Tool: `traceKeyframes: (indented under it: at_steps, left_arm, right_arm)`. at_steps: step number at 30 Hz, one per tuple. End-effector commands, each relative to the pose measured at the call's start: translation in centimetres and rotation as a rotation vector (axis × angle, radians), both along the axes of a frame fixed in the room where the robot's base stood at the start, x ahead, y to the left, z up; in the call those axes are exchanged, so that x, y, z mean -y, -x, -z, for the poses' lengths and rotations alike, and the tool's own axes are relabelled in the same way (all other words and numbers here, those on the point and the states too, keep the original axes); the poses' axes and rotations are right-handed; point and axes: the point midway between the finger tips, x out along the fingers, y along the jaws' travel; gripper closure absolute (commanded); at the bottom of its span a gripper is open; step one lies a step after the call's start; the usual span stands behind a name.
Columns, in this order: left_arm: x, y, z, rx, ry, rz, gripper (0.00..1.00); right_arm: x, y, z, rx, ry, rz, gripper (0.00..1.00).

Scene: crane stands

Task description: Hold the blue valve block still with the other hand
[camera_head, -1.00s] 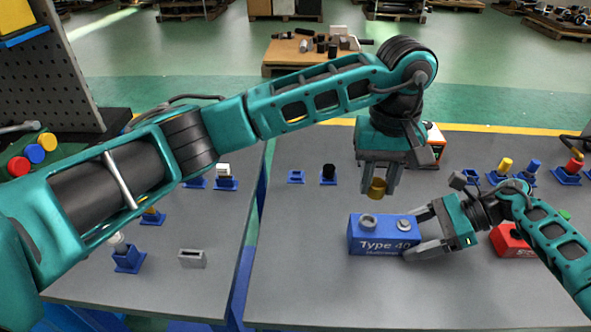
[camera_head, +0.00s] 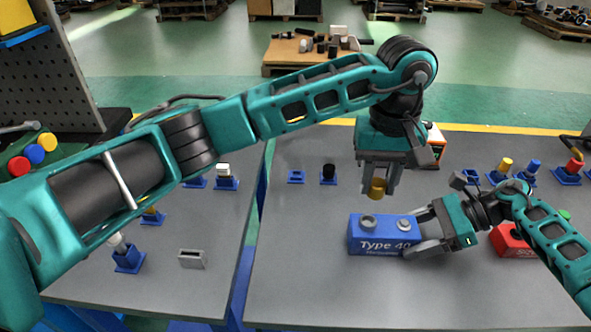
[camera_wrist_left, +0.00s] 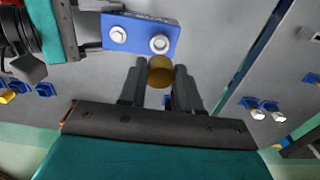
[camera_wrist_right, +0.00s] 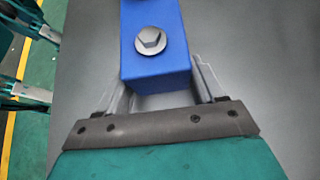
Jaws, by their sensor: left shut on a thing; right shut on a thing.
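The blue valve block (camera_head: 385,246), marked "Type 40", stands on the table, with two round metal fittings on top. My right gripper (camera_head: 420,230) is shut on the block's right end, one finger on each side. In the right wrist view the block (camera_wrist_right: 155,60) lies between the fingers. My left gripper (camera_head: 378,188) is shut on a brass-coloured cylinder (camera_wrist_left: 160,72) and holds it above the block's back edge, apart from it. The cylinder's upper part is hidden between the fingers.
A red block (camera_head: 511,241) stands behind my right arm. Blue holders with coloured pieces (camera_head: 505,166) stand at the back right. A grey slotted block (camera_head: 193,259) is on the left table. The table front of the valve block is clear.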

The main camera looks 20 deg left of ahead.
Motion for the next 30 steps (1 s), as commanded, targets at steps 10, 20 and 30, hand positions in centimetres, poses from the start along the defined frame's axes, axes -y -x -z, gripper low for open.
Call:
traceKeyframes:
  at_steps: [10,20,30]
  left_arm:
    - [0.0,0.0,0.0,0.0,0.0,0.0,1.0]
    - [0.0,0.0,1.0,-0.001,0.0,-0.001,1.0]
    - [0.0,0.0,3.8,-0.001,-0.001,-0.001,1.0]
  right_arm:
    - [0.0,0.0,-0.1,0.001,0.0,0.001,0.73]
    - [0.0,-0.1,-0.1,0.001,0.0,0.001,0.73]
    - [0.0,-0.1,-0.1,0.001,0.0,0.002,0.73]
